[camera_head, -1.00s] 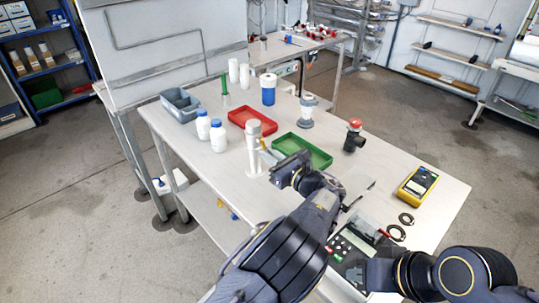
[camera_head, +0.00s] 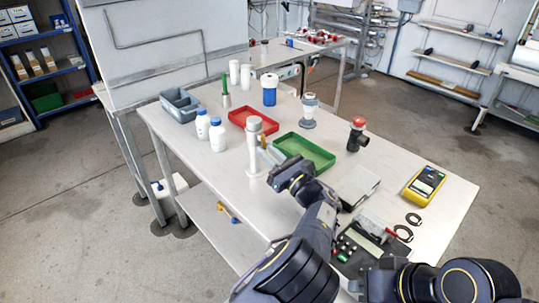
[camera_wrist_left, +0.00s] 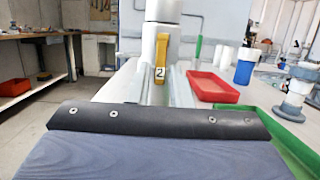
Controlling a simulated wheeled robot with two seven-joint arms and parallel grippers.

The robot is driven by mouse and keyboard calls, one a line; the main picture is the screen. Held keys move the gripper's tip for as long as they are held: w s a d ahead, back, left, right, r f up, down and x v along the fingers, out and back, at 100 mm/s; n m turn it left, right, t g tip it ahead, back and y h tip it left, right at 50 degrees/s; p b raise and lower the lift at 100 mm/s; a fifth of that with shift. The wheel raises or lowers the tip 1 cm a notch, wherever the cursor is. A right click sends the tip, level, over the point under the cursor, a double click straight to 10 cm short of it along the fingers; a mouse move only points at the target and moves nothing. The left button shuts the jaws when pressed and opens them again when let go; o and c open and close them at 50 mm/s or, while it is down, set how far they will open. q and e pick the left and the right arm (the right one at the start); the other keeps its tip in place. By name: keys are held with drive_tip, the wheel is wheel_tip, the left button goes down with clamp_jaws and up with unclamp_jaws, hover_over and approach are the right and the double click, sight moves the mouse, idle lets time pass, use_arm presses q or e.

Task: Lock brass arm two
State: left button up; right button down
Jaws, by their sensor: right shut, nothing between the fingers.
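A white post (camera_head: 254,162) stands upright on the bench. In the left wrist view, a yellow brass-coloured arm (camera_wrist_left: 161,48) hangs down on its near side, with a white tag marked 2 (camera_wrist_left: 159,73) at its lower end. My left gripper (camera_head: 266,157) is right beside the post, pointing at it. In the left wrist view its pale fingers (camera_wrist_left: 160,85) look parted, with the tagged arm in the gap between them. I cannot tell whether they touch it. My right gripper (camera_head: 357,286) is low at the bottom of the head view, shut and empty, mostly hidden by its arm.
A red-topped black valve (camera_head: 357,136), a yellow meter (camera_head: 424,186), black rings (camera_head: 403,233) and a dark keypad device (camera_head: 357,250) occupy the right side.

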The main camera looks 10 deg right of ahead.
use_arm(q)
drive_tip(key=shift+o, duration=1.2)
drive_tip(key=shift+r, duration=0.15)
drive_tip(key=r, duration=0.3)
drive_tip(key=shift+s+r, duration=0.35)
drive_tip(key=s+a+r, duration=0.2)
drive_tip(key=s+r, duration=0.7)
drive_tip(key=s, duration=0.4)
use_arm(e)
drive_tip(key=shift+f, duration=0.25)
use_arm(q)
drive_tip(key=shift+s, duration=0.1)
use_arm(e)
drive_tip(key=c, duration=2.1)
unclamp_jaws()
